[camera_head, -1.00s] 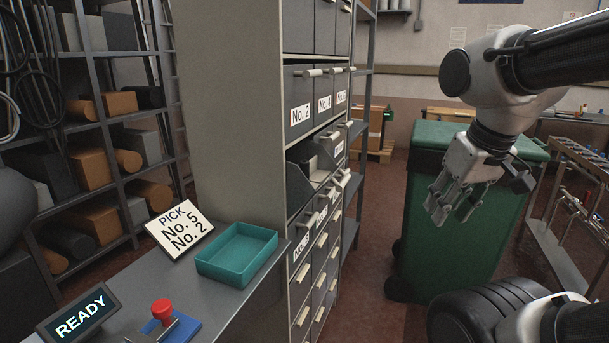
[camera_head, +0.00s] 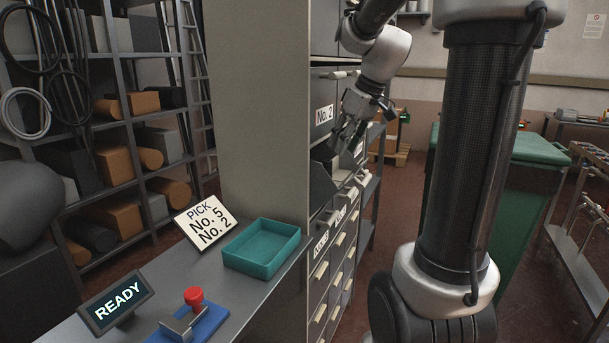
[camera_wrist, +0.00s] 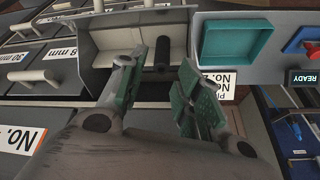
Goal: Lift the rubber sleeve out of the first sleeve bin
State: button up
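The rubber sleeve is probably the black cylinder (camera_wrist: 163,52) in the wrist view. It lies in a pulled-out grey bin (camera_wrist: 98,60) of the cabinet; in the head view this bin (camera_head: 322,187) is open below the drawer marked No. 2. My gripper (camera_wrist: 157,72) is open, its green-padded fingers apart, pointing into the bin with the cylinder showing between and beyond the fingertips. I see no contact. In the head view my gripper (camera_head: 345,140) hangs at the bin and hides most of its inside. The open bin's own label is not readable.
A teal tray (camera_head: 262,248) stands on the grey bench beside a card (camera_head: 206,222) reading PICK No. 5 No. 2. A READY display (camera_head: 117,302) and a red button (camera_head: 193,297) are nearer. Closed drawers (camera_head: 343,244) fill the cabinet below. A green container (camera_head: 525,210) stands right.

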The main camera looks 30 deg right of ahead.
aim_at(328, 160)
jog(key=w+f, duration=0.1)
jog(key=f, duration=0.1)
jog(key=w+a+f+n, duration=0.1)
jog(key=f, duration=0.1)
jog(key=w+a+f+n, duration=0.1)
jog(key=w+f, duration=0.1)
jog(key=shift+a+f, duration=0.15)
jog(key=shift+f, duration=0.1)
grip_shut()
